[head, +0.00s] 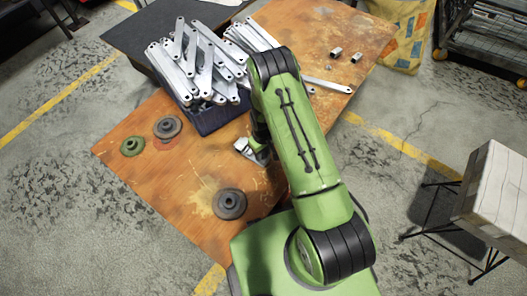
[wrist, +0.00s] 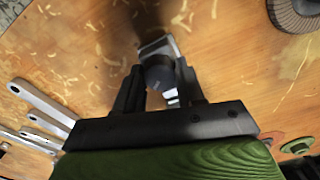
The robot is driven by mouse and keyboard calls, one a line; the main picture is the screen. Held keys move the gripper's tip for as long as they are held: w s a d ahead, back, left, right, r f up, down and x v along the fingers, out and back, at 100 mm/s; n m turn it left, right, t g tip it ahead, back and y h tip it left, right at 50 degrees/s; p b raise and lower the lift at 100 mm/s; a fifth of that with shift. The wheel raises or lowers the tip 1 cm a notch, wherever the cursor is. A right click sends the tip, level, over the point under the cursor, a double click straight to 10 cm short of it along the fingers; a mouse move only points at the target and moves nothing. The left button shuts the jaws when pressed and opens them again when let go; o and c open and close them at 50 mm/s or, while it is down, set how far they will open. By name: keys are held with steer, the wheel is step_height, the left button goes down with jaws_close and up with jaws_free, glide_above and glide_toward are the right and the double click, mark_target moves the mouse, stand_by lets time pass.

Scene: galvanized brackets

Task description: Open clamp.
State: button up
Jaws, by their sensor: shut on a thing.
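A small metal piece with a dark grey round part (wrist: 158,72), which looks like the clamp, sits between the fingers of my gripper (wrist: 160,88) in the wrist view. The black fingers are shut on it, one on each side. A pale block-like end of it shows beyond the fingertips. In the head view a pale metal part of the clamp (head: 243,147) shows on the orange table just left of my arm. My arm hides most of the gripper there. I cannot tell whether the clamp's own jaws are open or closed.
A dark blue crate (head: 213,118) heaped with galvanized brackets (head: 195,55) stands close behind. Round dark discs (head: 229,204) (head: 167,128) and a green disc (head: 132,146) lie on the worn orange table (head: 185,190). Two small metal blocks (head: 337,52) lie at the far right.

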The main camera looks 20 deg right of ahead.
steer(key=n, duration=1)
steer(key=shift+n, duration=0.3)
steer(key=o, duration=0.9)
steer(key=shift+o, duration=0.2)
